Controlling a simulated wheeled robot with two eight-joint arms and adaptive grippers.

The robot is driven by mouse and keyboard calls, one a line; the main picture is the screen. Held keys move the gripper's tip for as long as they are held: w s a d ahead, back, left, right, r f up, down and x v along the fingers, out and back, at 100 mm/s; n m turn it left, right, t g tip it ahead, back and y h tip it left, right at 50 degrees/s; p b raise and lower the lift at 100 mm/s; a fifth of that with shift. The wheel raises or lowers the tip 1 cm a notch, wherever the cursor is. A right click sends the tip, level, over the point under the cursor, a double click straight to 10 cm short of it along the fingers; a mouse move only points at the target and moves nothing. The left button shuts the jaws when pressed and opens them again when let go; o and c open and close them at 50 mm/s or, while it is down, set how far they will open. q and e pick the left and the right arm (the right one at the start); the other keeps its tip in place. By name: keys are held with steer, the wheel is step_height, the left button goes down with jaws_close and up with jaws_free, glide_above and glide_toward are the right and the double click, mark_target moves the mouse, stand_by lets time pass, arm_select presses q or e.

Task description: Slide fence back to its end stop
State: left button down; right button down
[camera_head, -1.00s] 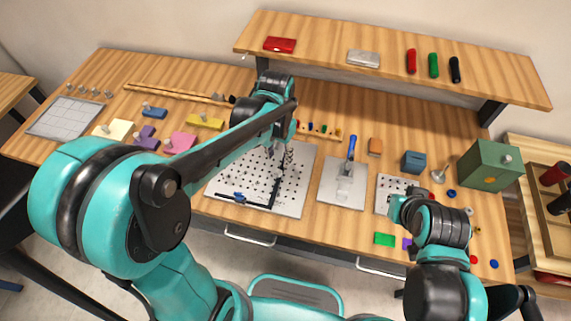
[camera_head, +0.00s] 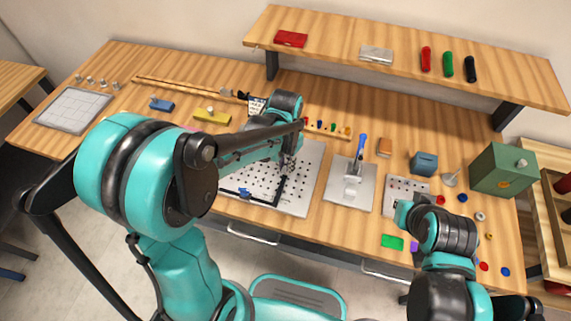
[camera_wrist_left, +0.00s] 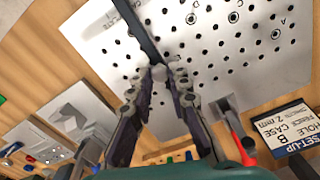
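The fence is a thin black L-shaped bar (camera_head: 281,190) on a light perforated plate (camera_head: 308,180) in the middle of the bench. A small blue piece (camera_head: 245,194) sits by its front leg. My left gripper (camera_head: 288,168) is down at the far part of the fence's long leg. In the left wrist view the fence (camera_wrist_left: 145,32) runs from the top edge to the left gripper's fingertips (camera_wrist_left: 167,68). The fingers have a narrow gap; whether they press on the bar is unclear. My right arm (camera_head: 447,232) is over the right bench; its fingers are hidden.
A plate with a blue-handled lever clamp (camera_head: 350,190) stands right of the perforated plate. A set-up card (camera_wrist_left: 288,130) shows at right in the wrist view. A green box (camera_head: 502,170) and a shelf (camera_head: 400,48) stand farther off.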

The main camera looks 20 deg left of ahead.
arm_select(q)
steer(key=d, duration=0.7)
steer(key=shift+s+d, duration=0.1)
steer(key=shift+s, duration=0.05)
steer(key=c, duration=1.4)
jaws_free()
steer(key=shift+d, duration=0.1)
step_height(320, 180, up, 12)
